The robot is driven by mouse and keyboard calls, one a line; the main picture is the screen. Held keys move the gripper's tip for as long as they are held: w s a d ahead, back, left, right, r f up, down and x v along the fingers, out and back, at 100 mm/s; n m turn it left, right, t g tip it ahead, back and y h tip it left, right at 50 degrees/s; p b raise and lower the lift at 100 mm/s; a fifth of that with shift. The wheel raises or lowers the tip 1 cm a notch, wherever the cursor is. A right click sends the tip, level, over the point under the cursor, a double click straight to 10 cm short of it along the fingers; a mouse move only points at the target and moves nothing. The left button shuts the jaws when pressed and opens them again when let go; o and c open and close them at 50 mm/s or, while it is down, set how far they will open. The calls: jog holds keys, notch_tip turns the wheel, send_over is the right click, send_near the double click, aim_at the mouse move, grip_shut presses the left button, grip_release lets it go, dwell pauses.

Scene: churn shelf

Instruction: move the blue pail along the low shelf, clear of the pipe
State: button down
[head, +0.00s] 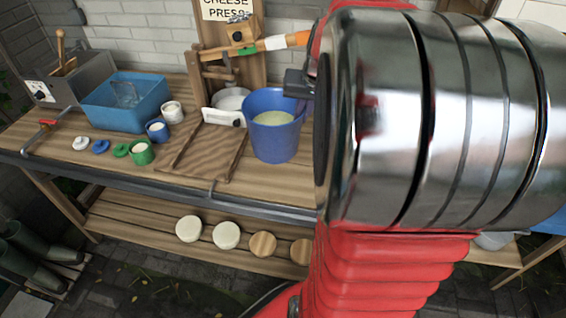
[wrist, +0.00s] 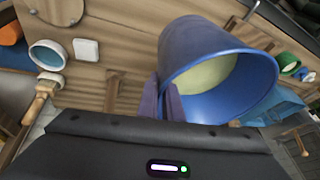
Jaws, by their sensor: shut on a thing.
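The blue pail (head: 276,145) is upright over the wooden bench top (head: 110,165), right of the wooden press board. It holds a pale yellow-green liquid. My gripper (head: 298,84) is at the pail's rim, on its right side, partly hidden behind my arm. In the wrist view, the dark fingers (wrist: 166,103) are shut on the wall of the pail (wrist: 195,45). I cannot tell whether the pail's base touches the bench. The low slatted shelf (head: 135,222) is underneath.
A blue basin (head: 125,100), small cups and lids stand to the left. Round cheeses (head: 227,235) lie on the low shelf. My arm hides the bench's right part.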

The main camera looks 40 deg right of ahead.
jog(key=shift+w+d+r, duration=0.1)
jog(key=shift+f, duration=3.1)
notch_tip(320, 180, down, 4)
jog(key=shift+r, duration=0.1)
jog(key=c, duration=2.3)
grip_release()
jog(key=o, duration=0.4)
